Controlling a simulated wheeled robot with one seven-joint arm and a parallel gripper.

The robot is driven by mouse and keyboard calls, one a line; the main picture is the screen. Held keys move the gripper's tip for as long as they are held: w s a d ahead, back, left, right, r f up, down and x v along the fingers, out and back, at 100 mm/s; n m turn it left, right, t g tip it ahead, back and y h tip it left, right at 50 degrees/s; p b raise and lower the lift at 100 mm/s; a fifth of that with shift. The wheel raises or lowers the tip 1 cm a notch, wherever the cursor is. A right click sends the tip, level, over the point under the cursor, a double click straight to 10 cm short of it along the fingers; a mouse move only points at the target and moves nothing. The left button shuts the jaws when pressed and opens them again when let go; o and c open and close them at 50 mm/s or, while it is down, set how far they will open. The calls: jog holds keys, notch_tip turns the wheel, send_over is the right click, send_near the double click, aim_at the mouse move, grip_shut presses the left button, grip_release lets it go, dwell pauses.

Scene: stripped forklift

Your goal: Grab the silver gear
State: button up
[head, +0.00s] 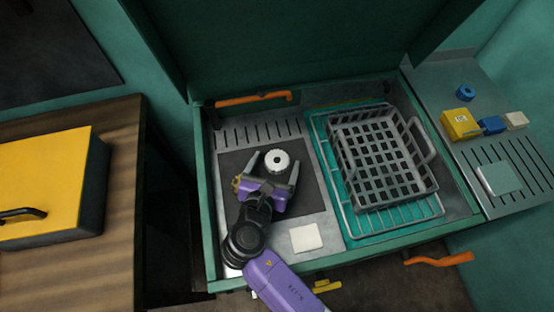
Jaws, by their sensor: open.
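The silver gear (277,161) is a small round toothed piece with a hole in its middle. It sits on a dark mat (309,190) inside the green tray-like compartment. My gripper (274,168) is open, with its two fingers spread to either side of the gear. The fingers point away from my body, toward the back of the compartment. The gear appears between or just beyond the fingertips. I cannot tell whether they touch it or how high they are above the mat.
A grey wire basket (428,142) stands right of the mat. A white square (306,237) lies in front. An orange handle (253,97) runs along the back edge. Small blue and yellow blocks (461,124) lie on the right shelf. A yellow case (50,180) rests on the wooden table at left.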

jog(key=shift+c, duration=0.5)
grip_shut()
jog(key=shift+r, duration=0.1)
